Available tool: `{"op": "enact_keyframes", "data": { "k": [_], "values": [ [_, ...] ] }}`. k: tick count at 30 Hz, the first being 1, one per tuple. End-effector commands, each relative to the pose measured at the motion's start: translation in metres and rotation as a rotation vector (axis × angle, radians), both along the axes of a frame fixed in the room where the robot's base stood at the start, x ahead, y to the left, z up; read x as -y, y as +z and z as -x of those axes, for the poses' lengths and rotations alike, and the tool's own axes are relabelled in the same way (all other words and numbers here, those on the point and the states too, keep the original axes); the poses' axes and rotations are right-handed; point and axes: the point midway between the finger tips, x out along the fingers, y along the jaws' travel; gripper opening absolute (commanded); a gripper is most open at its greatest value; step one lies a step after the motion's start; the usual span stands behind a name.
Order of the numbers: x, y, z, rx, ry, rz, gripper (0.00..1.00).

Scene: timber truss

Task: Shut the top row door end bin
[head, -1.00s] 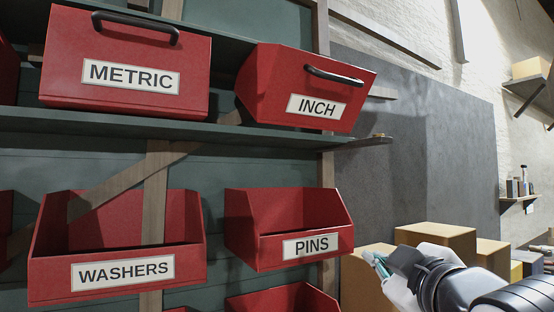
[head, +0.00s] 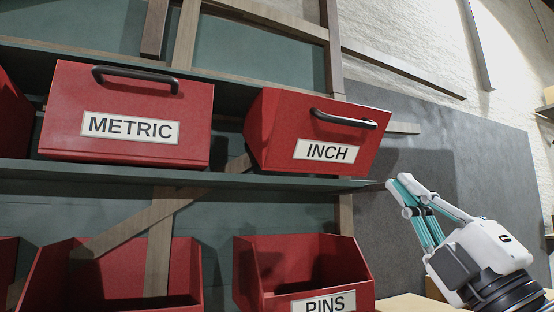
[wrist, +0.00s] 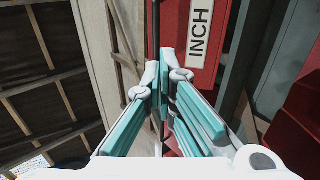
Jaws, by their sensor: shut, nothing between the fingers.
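The red bin labelled INCH (head: 323,152) is at the right end of the top visible row in the head view, with a dark bar handle (head: 343,119) on its front. Its front leans outward at the top, and its left side shows. In the wrist view the INCH bin (wrist: 177,22) is turned sideways, beyond my fingers. My gripper (head: 398,184) is to the right of and slightly below the bin, just off the shelf end, fingers pointing up and left. It is shut and empty. Its fingers also show in the wrist view (wrist: 163,76). I see no clear contact with the bin.
The METRIC bin (head: 133,122) sits to the left on the same green shelf (head: 120,173). The PINS bin (head: 340,300) is below, with an open top. A grey panel (head: 470,165) is behind my gripper. Timber braces (head: 160,235) cross behind the bins.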

Motion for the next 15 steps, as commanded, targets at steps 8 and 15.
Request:
{"op": "enact_keyframes", "data": {
  "k": [8,15],
  "values": [
    [-0.003,0.013,-0.006,-0.004,0.0,-0.002,0.0],
    [-0.009,0.035,-0.024,0.0,0.001,-0.002,0.0]
  ]
}}
